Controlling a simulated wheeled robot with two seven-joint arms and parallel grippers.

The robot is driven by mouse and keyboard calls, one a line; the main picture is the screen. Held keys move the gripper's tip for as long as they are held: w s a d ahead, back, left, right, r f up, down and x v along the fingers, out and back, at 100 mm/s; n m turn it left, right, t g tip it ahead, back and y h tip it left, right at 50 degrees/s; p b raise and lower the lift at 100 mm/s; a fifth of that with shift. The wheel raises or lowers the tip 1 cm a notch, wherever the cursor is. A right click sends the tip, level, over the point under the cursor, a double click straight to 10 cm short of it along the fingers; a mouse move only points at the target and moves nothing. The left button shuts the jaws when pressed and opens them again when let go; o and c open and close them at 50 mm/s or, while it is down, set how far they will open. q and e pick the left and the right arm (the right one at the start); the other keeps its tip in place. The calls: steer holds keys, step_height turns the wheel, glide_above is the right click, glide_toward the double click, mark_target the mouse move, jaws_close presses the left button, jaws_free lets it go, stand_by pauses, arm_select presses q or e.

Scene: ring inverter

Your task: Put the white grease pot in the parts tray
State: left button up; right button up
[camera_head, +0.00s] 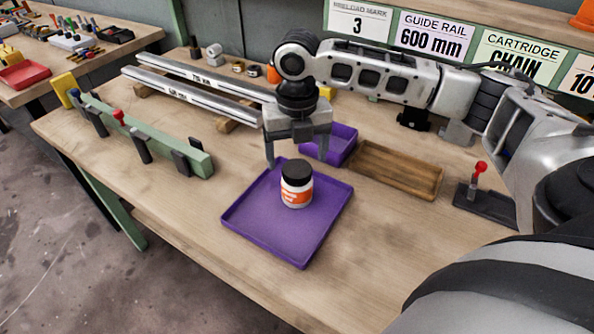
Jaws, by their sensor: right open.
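The white grease pot (297,190) has a black lid and an orange label. It stands upright on the flat purple parts tray (262,220), towards the tray's back right part. My right gripper (296,152) hangs above and just behind the pot. Its fingers point down and are spread apart, with nothing between them. The fingers look clear of the pot's lid. My left gripper is not in view.
A deeper purple bin (338,143) and a wooden tray (398,170) stand behind the parts tray. Metal rails (205,92) and a green rack with clamps (150,140) lie to the left. A red-knobbed fixture (484,203) is at right. The front of the bench is clear.

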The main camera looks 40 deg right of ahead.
steer(key=shift+r, duration=1.9)
